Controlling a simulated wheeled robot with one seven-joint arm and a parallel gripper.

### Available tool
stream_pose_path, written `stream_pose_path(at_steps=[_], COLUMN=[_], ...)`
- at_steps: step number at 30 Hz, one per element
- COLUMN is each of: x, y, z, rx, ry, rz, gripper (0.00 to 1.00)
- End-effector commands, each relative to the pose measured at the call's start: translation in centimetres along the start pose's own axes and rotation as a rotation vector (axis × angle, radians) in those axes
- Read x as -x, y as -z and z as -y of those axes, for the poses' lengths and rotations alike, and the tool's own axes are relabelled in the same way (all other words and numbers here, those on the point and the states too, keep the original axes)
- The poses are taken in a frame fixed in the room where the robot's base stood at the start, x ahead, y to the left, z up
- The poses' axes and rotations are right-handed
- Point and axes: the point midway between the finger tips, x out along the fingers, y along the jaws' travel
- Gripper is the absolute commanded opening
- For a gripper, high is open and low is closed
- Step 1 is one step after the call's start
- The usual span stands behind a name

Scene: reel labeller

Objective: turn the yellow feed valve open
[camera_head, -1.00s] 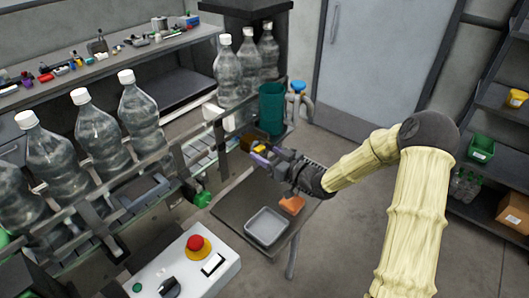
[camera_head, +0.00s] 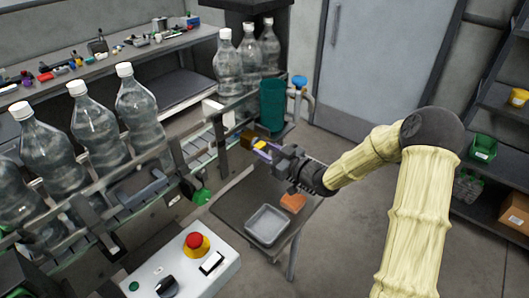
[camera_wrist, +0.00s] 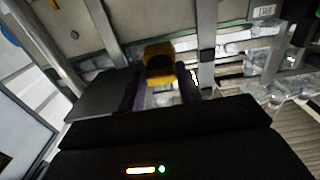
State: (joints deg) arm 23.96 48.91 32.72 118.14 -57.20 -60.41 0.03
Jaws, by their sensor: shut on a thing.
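The yellow feed valve handle (camera_head: 260,145) is at the right end of the labelling line's front rail, beside a brown block. It also shows in the wrist view (camera_wrist: 158,50), as a yellow block with a dark recess. My gripper (camera_head: 263,152) reaches it from the right, with its purple-tinted fingers on either side. In the wrist view my gripper (camera_wrist: 160,90) is shut on the valve handle. The fingers and gripper body hide part of the handle, so its angle is hard to read.
Clear bottles (camera_head: 95,125) stand along the line to the left. A teal cylinder (camera_head: 272,105) and a blue-topped pipe (camera_head: 299,83) stand behind the valve. Below my gripper, a small table carries a grey tray (camera_head: 267,225) and an orange block (camera_head: 293,202). A control box (camera_head: 185,268) is in front.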

Motion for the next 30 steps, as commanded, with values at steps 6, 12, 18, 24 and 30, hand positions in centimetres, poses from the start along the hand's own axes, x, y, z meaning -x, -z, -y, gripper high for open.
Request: stream_pose_path(at_steps=[6,12,18,24,30], x=[0.1,0.0,0.4,2.8,6.8], y=[0.0,0.0,-0.1,-0.2,-0.2], z=[-0.2,-0.1,-0.1,-0.1,-0.2], rx=[0.002,0.001,0.001,0.002,0.002], ry=[-0.004,-0.002,-0.001,-0.003,-0.005], rz=[0.001,0.001,0.001,0.001,0.003], gripper=[0.52,0.56,0.56,0.56,0.56])
